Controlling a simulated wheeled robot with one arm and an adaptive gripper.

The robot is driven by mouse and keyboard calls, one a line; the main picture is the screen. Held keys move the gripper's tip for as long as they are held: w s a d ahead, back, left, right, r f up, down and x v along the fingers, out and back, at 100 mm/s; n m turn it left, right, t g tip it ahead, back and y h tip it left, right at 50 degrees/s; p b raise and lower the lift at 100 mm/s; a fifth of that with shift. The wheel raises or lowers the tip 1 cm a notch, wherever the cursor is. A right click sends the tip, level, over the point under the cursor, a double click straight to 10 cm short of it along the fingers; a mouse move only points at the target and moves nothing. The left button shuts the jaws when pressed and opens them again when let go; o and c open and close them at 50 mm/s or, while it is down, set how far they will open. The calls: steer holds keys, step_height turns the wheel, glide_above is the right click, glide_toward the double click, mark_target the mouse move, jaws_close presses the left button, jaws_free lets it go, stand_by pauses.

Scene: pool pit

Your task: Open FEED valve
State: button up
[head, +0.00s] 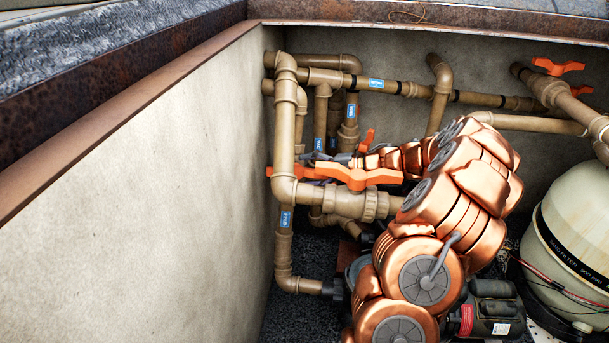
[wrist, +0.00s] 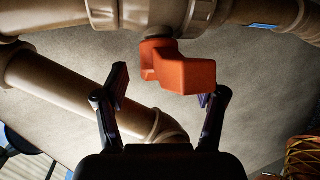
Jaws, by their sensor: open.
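In the head view, a blue FEED label (head: 286,219) marks the vertical tan pipe at the left. A horizontal valve (head: 350,201) with a wide orange handle (head: 358,177) joins that pipe at its elbow. My gripper, behind this handle, is mostly hidden by handles and my copper arm. In the wrist view, my gripper (wrist: 168,80) is open, one finger on each side of an orange handle end (wrist: 187,74). The handle hangs from a tan valve body (wrist: 150,12). I cannot tell whether the fingers touch it, or which valve it is.
Another orange handle (head: 283,171) lies just left, and a tilted one (head: 367,138) stands behind. Tan pipes (head: 325,77) crowd the corner beside the pit's left wall (head: 150,160). A sand filter (head: 570,240) and a pump (head: 490,308) stand at the right.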

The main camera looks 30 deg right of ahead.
steer(key=shift+w+a+f, duration=0.15)
steer(key=shift+w+a, duration=0.3)
steer(key=shift+w, duration=0.1)
jaws_close()
stand_by(0.4)
